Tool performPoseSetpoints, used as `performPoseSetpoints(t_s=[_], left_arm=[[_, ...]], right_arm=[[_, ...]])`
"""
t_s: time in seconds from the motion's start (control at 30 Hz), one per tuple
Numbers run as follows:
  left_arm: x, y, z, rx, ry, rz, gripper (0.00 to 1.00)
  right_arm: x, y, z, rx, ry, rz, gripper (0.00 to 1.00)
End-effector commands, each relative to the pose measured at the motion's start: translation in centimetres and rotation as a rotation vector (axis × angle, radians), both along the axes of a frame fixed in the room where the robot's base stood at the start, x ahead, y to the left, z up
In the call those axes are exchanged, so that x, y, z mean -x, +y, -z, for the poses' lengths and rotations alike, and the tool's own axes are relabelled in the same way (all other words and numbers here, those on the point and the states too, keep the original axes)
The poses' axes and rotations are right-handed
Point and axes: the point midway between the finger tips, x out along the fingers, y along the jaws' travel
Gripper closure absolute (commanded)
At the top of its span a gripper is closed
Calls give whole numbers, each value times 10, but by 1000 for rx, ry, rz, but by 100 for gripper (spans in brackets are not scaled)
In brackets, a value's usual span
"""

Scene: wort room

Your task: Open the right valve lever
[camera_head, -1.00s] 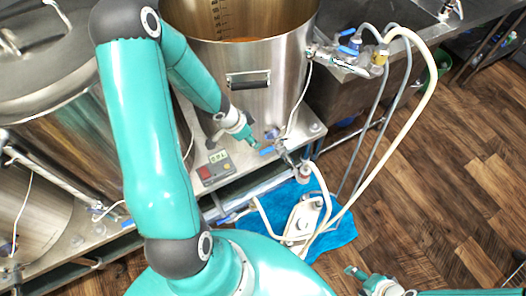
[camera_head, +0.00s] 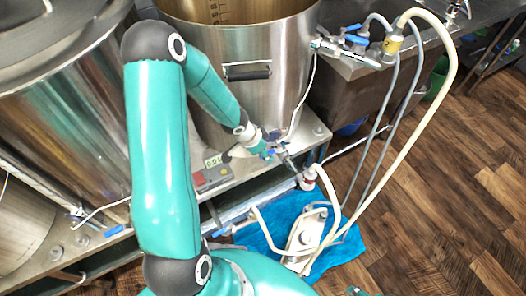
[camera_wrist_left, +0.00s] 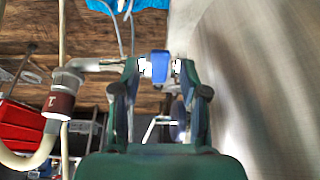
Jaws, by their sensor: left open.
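A valve with a blue lever (camera_wrist_left: 159,66) sits low on the front of the steel kettle (camera_head: 290,90). My left gripper (camera_head: 272,147) is at this valve in the head view and partly covers it. In the left wrist view the left gripper (camera_wrist_left: 158,75) is open, with one finger on each side of the blue lever. I cannot tell whether the fingers touch it. Only a small teal tip of my right gripper (camera_head: 355,291) shows at the bottom edge of the head view, so its jaws are hidden.
A controller box (camera_head: 211,173) stands on the bench left of the valve. Blue-levered valves (camera_head: 356,39) with hoses are at the upper right. A white pump (camera_head: 304,232) rests on a blue cloth (camera_head: 345,243) below. The wooden floor (camera_head: 450,200) at right is clear.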

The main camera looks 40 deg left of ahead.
Motion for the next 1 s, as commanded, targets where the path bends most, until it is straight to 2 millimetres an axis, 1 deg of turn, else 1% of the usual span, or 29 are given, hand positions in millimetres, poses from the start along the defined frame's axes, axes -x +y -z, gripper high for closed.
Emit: performPoseSetpoints(t_s=[0.1,0.37,0.63,0.67,0.87,1.0], left_arm=[[0,0,0,0,0,0,56],[0,0,0,0,0,1,100],[0,0,0,0,0,1,100],[0,6,0,-5,-2,8,100],[0,0,0,-2,-2,-5,100],[-4,-6,2,0,-1,-14,100]], right_arm=[[0,0,0,0,0,0,33],[0,0,0,0,0,0,33],[0,0,0,0,0,0,33],[0,0,0,0,-1,0,33],[0,0,4,0,0,0,33],[0,0,12,0,0,0,33]])
